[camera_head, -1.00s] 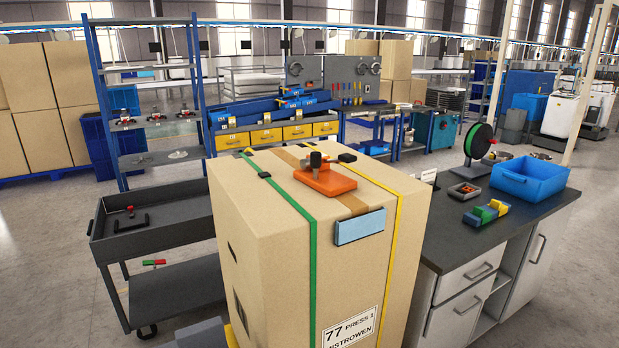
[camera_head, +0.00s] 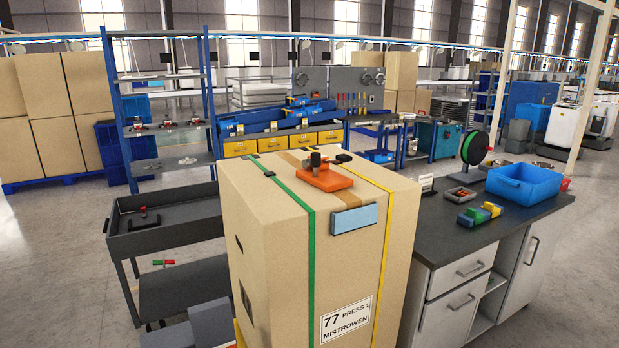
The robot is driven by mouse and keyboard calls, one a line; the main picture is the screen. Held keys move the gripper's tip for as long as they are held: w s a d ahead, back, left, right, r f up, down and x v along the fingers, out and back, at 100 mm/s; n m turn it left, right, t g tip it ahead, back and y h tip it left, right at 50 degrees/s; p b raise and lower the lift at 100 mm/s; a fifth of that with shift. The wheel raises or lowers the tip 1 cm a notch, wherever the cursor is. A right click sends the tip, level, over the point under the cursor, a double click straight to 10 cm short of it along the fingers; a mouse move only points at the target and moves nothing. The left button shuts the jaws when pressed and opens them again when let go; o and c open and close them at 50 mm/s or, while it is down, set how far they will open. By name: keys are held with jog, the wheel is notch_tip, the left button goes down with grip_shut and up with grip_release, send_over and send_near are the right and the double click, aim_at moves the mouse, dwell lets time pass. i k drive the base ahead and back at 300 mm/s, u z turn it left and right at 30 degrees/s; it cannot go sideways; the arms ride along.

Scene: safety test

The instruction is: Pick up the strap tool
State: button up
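An orange strap tool (camera_head: 325,178) with a dark upright handle lies on top of a tall cardboard carton (camera_head: 265,225). It sits towards the back of the carton's top, between a green strap (camera_head: 311,270) and a yellow strap (camera_head: 388,240). It rests on or beside a brown tape strip, and I cannot tell whether it touches a strap. My gripper is not in view.
A light blue plate (camera_head: 355,219) hangs at the carton's top front edge. A dark-topped workbench (camera_head: 455,238) with a blue bin (camera_head: 524,184) stands close on the right. A dark cart (camera_head: 165,238) stands on the left. Open floor (camera_head: 60,280) lies at far left.

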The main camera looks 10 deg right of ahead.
aim_at(315, 172)
jog(key=u, duration=0.05)
jog(key=k, duration=0.5)
jog(key=z, duration=0.1)
jog(key=i, duration=0.9)
jog(key=u, duration=0.75)
